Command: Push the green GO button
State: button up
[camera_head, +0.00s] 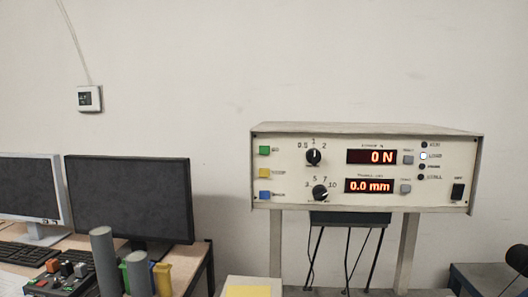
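I cannot make out my gripper in this view.
The box stands on pale posts (405,250) with dark cables below. Its displays (371,157) read 0 N and 0.0 mm. Monitors (128,198), grey cylinders (105,262) and a small switch panel (64,277) are at left. A dark object (518,258) shows at the right edge.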

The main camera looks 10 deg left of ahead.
grip_shut()
dwell(1.1)
